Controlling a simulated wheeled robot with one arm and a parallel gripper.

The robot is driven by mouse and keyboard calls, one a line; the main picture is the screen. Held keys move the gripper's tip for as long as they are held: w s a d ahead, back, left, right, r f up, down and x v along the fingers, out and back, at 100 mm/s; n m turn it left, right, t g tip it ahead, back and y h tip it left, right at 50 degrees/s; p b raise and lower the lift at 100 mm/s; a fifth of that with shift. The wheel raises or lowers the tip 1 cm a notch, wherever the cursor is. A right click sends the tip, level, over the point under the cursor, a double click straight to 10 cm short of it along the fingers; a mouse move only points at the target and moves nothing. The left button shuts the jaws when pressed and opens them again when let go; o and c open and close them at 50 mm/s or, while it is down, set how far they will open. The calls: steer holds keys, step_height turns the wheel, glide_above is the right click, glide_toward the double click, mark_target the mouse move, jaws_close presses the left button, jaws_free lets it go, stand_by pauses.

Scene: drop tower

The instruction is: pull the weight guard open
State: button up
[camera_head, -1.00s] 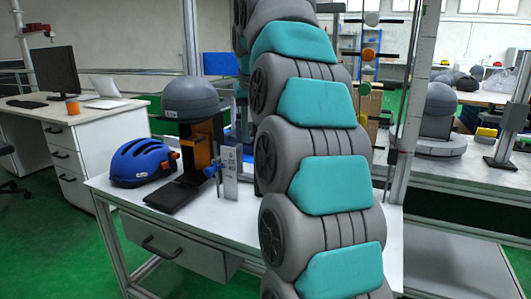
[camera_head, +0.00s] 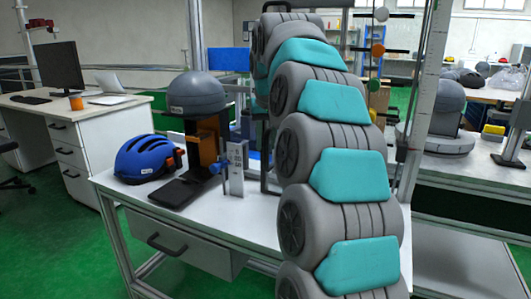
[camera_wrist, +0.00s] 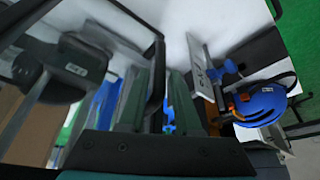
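A bent black bar (camera_wrist: 157,70), which looks like part of the weight guard, runs down between the two fingers of my gripper (camera_wrist: 158,98) in the wrist view. The fingers stand apart, with blue and white showing through the gap right of the bar. In the head view an upright black bar (camera_head: 266,165) shows just left of my arm, perhaps the same part. My arm hides my gripper and most of the tower there.
A blue helmet (camera_head: 146,159), a grey dome (camera_head: 197,93) on a dark stand and a marked white plate (camera_head: 236,168) stand on the white table left of my arm. The helmet also shows in the wrist view (camera_wrist: 262,103). A metal upright (camera_head: 424,100) stands to the right.

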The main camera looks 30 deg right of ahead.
mark_target(265, 152)
steer(key=shift+x, duration=2.2)
steer(key=shift+c, duration=0.2)
jaws_close()
